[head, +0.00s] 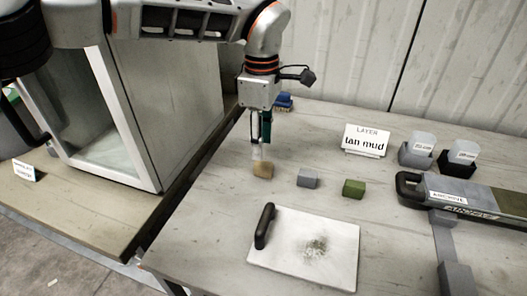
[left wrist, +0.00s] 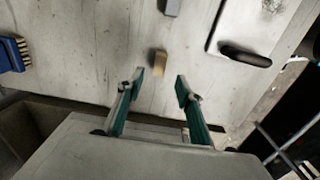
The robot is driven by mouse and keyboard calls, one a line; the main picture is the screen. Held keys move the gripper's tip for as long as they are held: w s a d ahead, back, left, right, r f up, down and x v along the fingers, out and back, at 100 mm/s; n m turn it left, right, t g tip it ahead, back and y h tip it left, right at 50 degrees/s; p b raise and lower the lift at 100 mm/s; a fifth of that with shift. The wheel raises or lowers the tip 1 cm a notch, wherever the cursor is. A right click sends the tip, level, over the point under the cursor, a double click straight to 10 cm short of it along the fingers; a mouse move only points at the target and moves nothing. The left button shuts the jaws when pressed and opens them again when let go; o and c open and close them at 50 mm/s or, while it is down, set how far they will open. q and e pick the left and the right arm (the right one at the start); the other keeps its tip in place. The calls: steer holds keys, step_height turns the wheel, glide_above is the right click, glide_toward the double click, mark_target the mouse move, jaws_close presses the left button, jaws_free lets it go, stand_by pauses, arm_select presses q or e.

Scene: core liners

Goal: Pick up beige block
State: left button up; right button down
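The beige block (head: 263,170) sits on the wooden table, left of a grey block and a green block. In the left wrist view the beige block (left wrist: 160,63) lies just beyond the fingertips, in line with the gap between them. My left gripper (head: 262,150) points down right over the beige block in the head view. In the left wrist view its two green-lined fingers (left wrist: 159,82) are spread apart with nothing between them. My right gripper does not show.
A grey block (head: 308,178) and a green block (head: 353,188) stand to the right. A white board with a black handle (head: 305,248) lies in front. A "tan mud" sign (head: 366,140) stands behind. A blue brush (head: 284,101) lies at the back. A glass-fronted cabinet (head: 120,120) is left.

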mark_target(264, 164)
arm_select(q)
steer(key=shift+w+f, duration=0.1)
steer(key=shift+f, duration=0.2)
steer(key=shift+s+f, duration=0.25)
steer(key=shift+f, duration=0.85)
steer(key=f, duration=0.5)
steer(key=shift+w+d+b, duration=0.1)
steer(key=shift+d+b, duration=0.1)
steer(key=shift+b, duration=0.2)
steer(key=c, duration=1)
